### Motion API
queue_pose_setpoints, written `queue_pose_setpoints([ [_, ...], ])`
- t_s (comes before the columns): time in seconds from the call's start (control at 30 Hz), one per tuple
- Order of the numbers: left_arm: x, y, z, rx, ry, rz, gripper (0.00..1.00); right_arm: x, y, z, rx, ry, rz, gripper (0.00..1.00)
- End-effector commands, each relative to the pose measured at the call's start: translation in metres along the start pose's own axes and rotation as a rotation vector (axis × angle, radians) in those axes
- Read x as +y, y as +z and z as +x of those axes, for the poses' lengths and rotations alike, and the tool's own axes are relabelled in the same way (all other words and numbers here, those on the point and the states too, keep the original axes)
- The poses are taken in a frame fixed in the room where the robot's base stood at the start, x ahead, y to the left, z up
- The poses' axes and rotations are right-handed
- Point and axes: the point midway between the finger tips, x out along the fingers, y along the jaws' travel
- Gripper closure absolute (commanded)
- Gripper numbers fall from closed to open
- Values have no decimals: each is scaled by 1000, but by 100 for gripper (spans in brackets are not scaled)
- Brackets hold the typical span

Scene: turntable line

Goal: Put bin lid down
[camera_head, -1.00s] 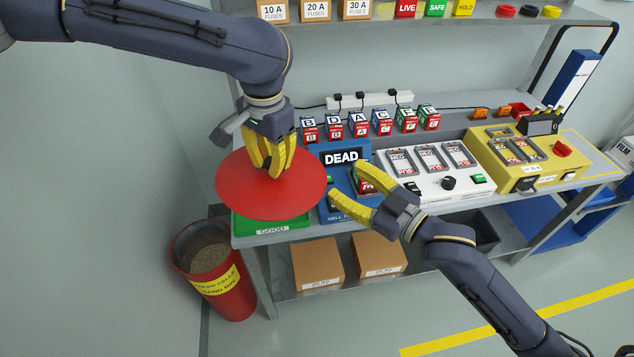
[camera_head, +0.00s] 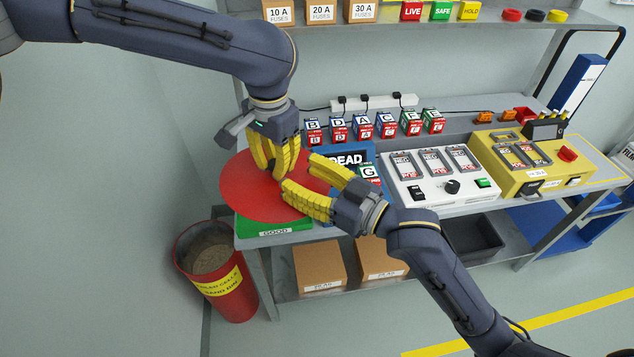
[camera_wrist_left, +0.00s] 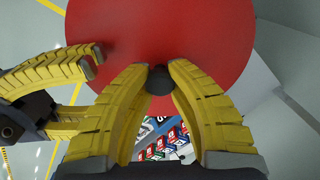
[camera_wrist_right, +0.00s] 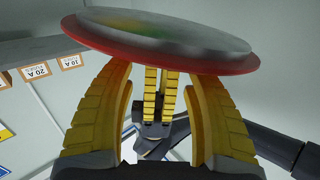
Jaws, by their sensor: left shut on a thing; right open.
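The bin lid (camera_head: 245,190) is a round red disc held over the green GOOD tray (camera_head: 273,224) at the bench's left end. My left gripper (camera_head: 275,176) is shut on the lid's dark knob (camera_wrist_left: 160,79) from above. My right gripper (camera_head: 295,180) is open at the lid's right side, its fingers near the rim. In the right wrist view the lid (camera_wrist_right: 165,55) shows edge-on, just beyond the open fingertips; I cannot tell whether they touch it. The red sand bin (camera_head: 216,270) stands open on the floor, left of the bench, with sand inside.
A blue DEAD tester (camera_head: 345,158) is partly hidden behind my right gripper. A white charger (camera_head: 440,185) and a yellow unit (camera_head: 540,165) stand further right. Cardboard boxes (camera_head: 318,268) sit on the lower shelf. Floor left of the bin is clear.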

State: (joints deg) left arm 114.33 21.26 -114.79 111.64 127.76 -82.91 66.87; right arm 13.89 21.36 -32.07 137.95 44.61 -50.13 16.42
Motion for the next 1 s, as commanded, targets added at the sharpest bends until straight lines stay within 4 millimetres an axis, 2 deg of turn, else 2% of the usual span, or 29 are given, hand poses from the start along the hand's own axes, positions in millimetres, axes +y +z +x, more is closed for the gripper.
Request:
queue_pose_setpoints([
  [0.2, 0, 0, 0, 1, 0, 0, 100, 0, -1, 35, 2, 0, 1, 45],
  [0.5, 0, 0, 0, 1, 0, 0, 100, 0, 0, 67, 0, 0, -1, 45],
  [0.7, 0, 0, 0, 1, 0, 0, 100, 0, 0, 76, 0, 0, -2, 45],
  [1.0, 0, 0, 0, 1, 0, 0, 100, 0, 0, 78, -1, 0, -3, 45],
])
